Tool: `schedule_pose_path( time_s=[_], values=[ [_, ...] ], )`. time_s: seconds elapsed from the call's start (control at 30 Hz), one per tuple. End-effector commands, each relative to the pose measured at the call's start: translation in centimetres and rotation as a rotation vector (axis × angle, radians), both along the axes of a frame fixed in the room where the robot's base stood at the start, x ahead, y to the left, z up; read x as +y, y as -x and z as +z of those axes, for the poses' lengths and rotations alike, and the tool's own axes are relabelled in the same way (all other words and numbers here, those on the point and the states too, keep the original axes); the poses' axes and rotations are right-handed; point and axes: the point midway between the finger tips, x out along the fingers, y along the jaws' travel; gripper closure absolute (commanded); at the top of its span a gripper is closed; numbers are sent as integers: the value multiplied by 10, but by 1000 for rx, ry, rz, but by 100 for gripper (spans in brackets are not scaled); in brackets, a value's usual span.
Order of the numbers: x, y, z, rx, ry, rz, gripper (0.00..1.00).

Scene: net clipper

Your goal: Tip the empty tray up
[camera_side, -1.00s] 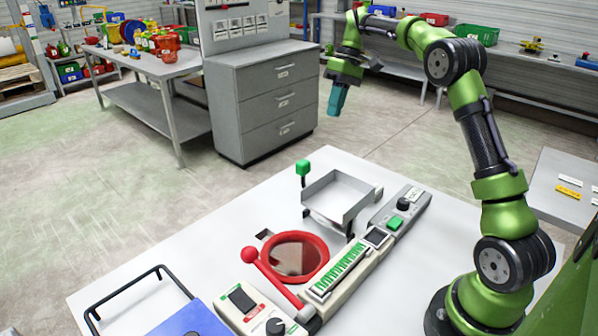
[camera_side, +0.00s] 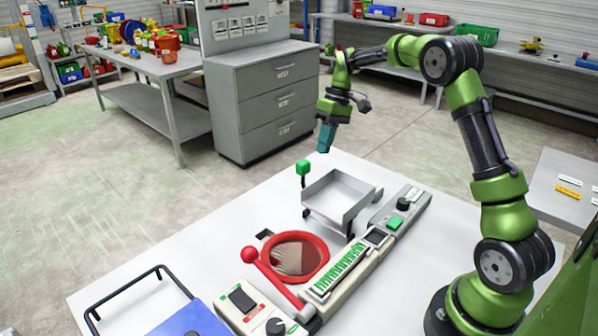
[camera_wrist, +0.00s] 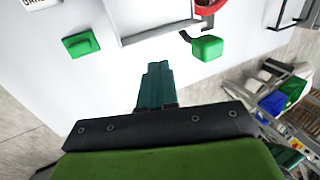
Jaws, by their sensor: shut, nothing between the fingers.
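The empty grey metal tray (camera_side: 338,194) sits on its stand on the white bench, open side up and looking roughly level. A green cube knob (camera_side: 303,168) stands on a dark stem at its far left corner. My gripper (camera_side: 325,146) hangs in the air beyond and above the tray, pointing down. It is shut, holds nothing and is apart from the tray and knob. In the wrist view, the shut teal fingers (camera_wrist: 155,72) lie below part of the tray (camera_wrist: 160,35), and the green knob (camera_wrist: 207,48) is to their upper right.
A red ring (camera_side: 290,258) with a red ball lever (camera_side: 250,254) stands in front of the tray. A grey control box with a green button (camera_side: 395,223) is to its right. A black rail (camera_side: 135,290) and a blue panel (camera_side: 190,320) are at front left.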

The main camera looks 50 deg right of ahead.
Motion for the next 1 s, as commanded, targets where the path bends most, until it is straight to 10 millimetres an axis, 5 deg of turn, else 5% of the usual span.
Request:
schedule_pose_path(
  time_s=[0.3,1.0],
  values=[
    [38,0,-5,-1,0,2,100],
    [52,0,-3,-3,87,7,100]
  ],
)
